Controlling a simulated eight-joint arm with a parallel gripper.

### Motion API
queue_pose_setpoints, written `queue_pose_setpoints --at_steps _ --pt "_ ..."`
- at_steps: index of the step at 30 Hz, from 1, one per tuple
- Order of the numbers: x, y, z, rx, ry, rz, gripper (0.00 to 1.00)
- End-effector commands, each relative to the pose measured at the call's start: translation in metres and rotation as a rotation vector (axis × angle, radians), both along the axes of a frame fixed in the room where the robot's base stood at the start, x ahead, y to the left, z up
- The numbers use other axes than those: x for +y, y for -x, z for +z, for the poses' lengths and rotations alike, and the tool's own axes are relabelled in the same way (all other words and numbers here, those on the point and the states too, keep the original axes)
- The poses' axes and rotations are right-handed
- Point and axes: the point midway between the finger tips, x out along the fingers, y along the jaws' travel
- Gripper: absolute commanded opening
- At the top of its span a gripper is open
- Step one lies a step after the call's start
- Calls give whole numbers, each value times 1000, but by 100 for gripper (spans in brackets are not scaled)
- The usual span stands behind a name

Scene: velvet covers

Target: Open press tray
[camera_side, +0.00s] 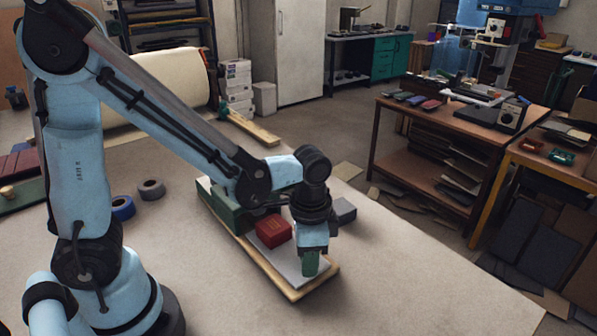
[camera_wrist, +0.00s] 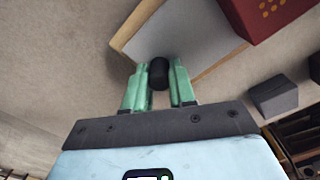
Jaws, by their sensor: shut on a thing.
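The press tray (camera_side: 285,267) is a grey plate with a pale wooden edge, low on the work table; it also shows in the wrist view (camera_wrist: 190,38). A small black knob (camera_wrist: 158,74) is at the tray's near end. My gripper (camera_wrist: 158,72) points down there, its green fingers shut on the knob from both sides; in the side view the fingers (camera_side: 311,263) hide it. A red box (camera_side: 273,231) with gold marks on top sits on the grey plate. A green block-like body (camera_side: 229,212) stands at the tray's far end, partly behind my arm.
A dark grey block (camera_side: 343,210) lies right of the tray. Two tape rolls, one blue (camera_side: 122,208) and one grey (camera_side: 152,189), lie to the left. A large cream roll (camera_side: 172,82) is at the back.

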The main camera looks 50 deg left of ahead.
Motion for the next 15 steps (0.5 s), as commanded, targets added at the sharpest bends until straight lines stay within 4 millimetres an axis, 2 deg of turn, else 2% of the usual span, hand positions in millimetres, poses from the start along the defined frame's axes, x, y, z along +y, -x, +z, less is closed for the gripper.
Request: queue_pose_setpoints --at_steps 2,3,8,15 --pt "0 0 0 -3 2 1 0" --pt "0 0 0 -3 2 1 26" --pt "0 0 0 -2 1 1 51" --pt "0 0 0 -1 1 1 51"
